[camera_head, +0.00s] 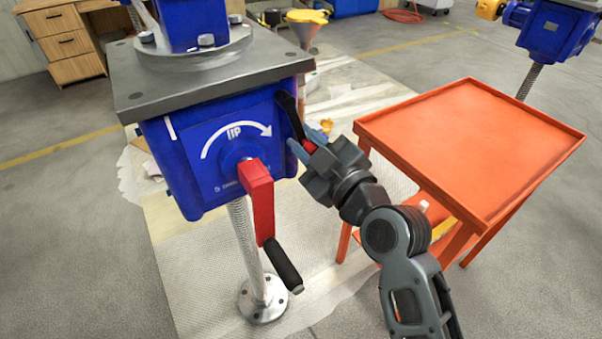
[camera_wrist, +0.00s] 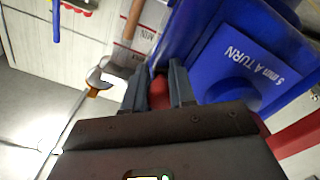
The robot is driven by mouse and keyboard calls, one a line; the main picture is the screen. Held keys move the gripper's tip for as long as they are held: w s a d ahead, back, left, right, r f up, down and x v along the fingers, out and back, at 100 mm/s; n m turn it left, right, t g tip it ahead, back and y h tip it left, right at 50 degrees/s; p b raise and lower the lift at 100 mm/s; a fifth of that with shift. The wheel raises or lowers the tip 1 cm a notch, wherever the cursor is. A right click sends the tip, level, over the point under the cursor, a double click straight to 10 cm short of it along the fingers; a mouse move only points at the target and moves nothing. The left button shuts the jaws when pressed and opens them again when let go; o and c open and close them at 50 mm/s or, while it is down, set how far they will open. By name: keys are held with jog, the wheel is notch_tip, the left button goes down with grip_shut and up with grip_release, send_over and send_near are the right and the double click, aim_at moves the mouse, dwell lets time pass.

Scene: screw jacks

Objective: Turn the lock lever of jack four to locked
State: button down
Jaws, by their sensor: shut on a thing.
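The nearest screw jack has a blue body (camera_head: 205,185) under a grey plate, with a white UP arrow on its front. A red crank (camera_head: 258,200) with a black grip hangs from that front. A dark lock lever (camera_head: 290,113) slants down along the body's right side. My gripper (camera_head: 302,147) is at this right side, its fingers shut on a red part of the lever. The red part (camera_wrist: 158,88) shows between the fingers (camera_wrist: 160,85) in the wrist view, beside the blue body (camera_wrist: 245,60). The lever's pivot and any lock marks are hidden. No jack number is readable.
An orange cart (camera_head: 470,150) with an empty top stands right of my arm. A threaded screw (camera_head: 245,250) runs down below the body to a round floor flange. Another blue jack (camera_head: 553,30) stands at the back right. A funnel (camera_head: 305,28) is behind.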

jog(key=w+d+r+n+b, duration=0.3)
jog(key=r+n+b, duration=0.4)
jog(key=n+b, duration=0.7)
jog(key=shift+d+r+n+b, duration=0.3)
jog(key=shift+d+r+b, duration=0.05)
jog(key=shift+d+b, duration=0.5)
jog(key=shift+w+r, duration=0.1)
jog(key=c, duration=1)
grip_release()
jog(key=shift+d, duration=0.1)
